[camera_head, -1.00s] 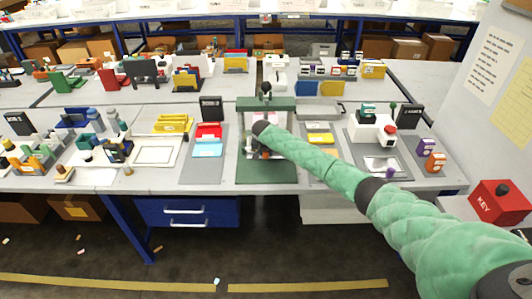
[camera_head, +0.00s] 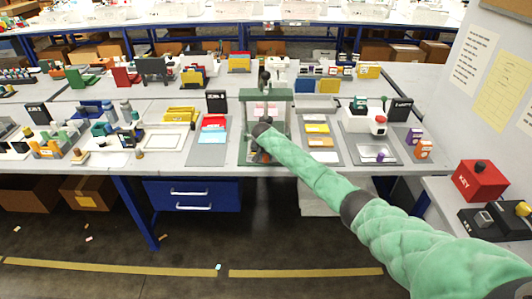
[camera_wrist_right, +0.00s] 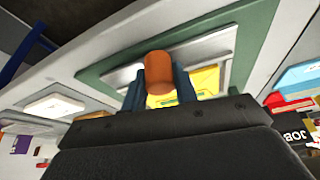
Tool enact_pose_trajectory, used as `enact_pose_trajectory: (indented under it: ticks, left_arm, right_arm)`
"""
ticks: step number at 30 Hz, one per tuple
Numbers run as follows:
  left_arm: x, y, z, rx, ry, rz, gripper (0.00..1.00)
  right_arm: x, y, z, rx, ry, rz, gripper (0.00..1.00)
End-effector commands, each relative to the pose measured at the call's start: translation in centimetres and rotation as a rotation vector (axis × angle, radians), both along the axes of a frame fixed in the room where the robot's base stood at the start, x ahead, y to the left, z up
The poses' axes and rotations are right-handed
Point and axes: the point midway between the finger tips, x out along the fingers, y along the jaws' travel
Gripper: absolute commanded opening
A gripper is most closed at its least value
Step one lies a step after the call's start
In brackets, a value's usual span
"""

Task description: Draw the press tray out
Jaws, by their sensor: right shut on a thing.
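The press is a green frame (camera_head: 266,93) with a dark lever on top, standing on the near workbench on a green base. My right arm reaches in from the lower right, and my right gripper (camera_head: 261,155) is at the front of the press, mostly hidden behind my forearm. In the right wrist view, the gripper (camera_wrist_right: 158,90) is shut on an orange-brown handle (camera_wrist_right: 158,68). Behind the handle lies a pale grey tray (camera_wrist_right: 217,46) with a yellow piece on it, over the green base. How far the tray is out is hard to tell. My left gripper is out of view.
A grey mat with red and blue cards (camera_head: 212,135) lies left of the press. A grey board with yellow and orange pieces (camera_head: 318,143) lies right of it. A blue drawer unit (camera_head: 191,195) hangs below the bench. A red key box (camera_head: 481,180) stands far right.

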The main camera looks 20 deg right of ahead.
Motion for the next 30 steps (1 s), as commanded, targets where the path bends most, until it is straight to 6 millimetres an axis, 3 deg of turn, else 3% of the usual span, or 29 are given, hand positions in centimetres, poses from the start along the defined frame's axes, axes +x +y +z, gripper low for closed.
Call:
enact_pose_trajectory:
  ticks: [12,13,15,16,30]
  left_arm:
    - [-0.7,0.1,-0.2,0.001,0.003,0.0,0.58]
    - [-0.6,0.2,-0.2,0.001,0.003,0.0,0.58]
    - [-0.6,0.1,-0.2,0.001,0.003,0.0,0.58]
    - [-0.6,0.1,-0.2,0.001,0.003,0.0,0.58]
    - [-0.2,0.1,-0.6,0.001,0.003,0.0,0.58]
  right_arm:
    - [-0.4,0.2,-0.1,0.001,0.002,0.0,0.0]
    - [-0.4,0.2,-0.1,0.001,0.002,0.0,0.34]
    - [-0.4,0.2,-0.1,0.001,0.002,0.0,0.48]
    - [-0.4,0.2,-0.1,0.001,0.002,-0.001,0.5]
    - [-0.8,0.4,1.0,0.001,-0.002,0.001,0.5]
